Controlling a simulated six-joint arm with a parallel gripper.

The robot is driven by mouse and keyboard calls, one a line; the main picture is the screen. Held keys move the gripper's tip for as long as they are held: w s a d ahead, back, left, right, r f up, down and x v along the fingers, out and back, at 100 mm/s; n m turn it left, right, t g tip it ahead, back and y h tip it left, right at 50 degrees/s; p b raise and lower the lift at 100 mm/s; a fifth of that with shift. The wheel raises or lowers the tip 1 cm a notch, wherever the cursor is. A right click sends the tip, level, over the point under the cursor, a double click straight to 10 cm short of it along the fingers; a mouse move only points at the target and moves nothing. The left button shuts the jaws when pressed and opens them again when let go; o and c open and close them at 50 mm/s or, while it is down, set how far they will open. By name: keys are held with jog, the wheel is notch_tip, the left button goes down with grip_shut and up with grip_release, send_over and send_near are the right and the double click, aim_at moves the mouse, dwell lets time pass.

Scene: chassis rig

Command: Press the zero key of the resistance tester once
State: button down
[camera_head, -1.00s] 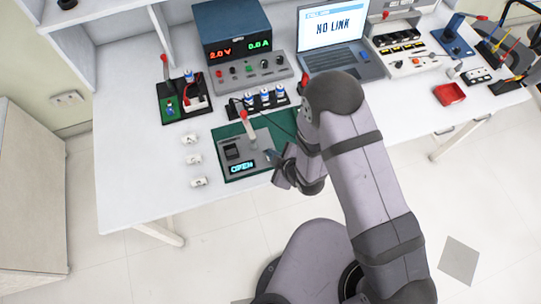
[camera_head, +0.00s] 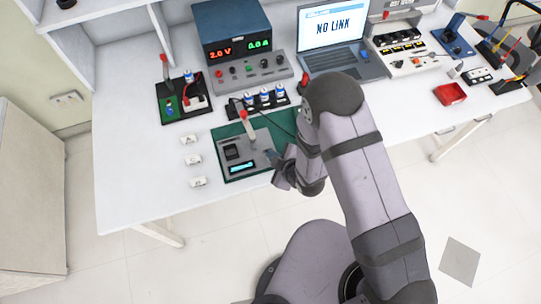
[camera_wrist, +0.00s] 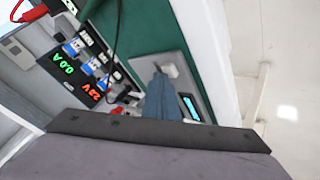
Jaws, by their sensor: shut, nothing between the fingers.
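The resistance tester (camera_head: 258,157) is a grey box on a green mat near the table's front edge. It has a dark recess on top, a lit cyan display (camera_head: 242,168) whose text I cannot read, and a red-knobbed lever (camera_head: 247,128) at its back. My gripper (camera_head: 271,156) is shut and empty at the tester's right side. In the wrist view the blue-grey fingers (camera_wrist: 160,97) lie over the tester's face (camera_wrist: 188,83), beside the display (camera_wrist: 190,107). A small pale key (camera_wrist: 171,71) shows just past the fingertips. Contact cannot be told, and the fingers hide part of the panel.
The green mat (camera_head: 222,132) lies under the tester. Several white labelled tags (camera_head: 194,160) lie to its left. A rack of blue-and-white cylinders (camera_head: 264,97), a power supply (camera_head: 232,40) and a laptop (camera_head: 345,65) stand behind.

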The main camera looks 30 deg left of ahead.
jog(key=shift+r, duration=0.1)
dwell(0.5)
jog(key=shift+r+p, duration=0.6)
jog(key=shift+r, duration=0.1)
notch_tip(320, 180, up, 5)
jog(key=p, duration=0.3)
jog(key=shift+p, duration=0.35)
dwell(0.6)
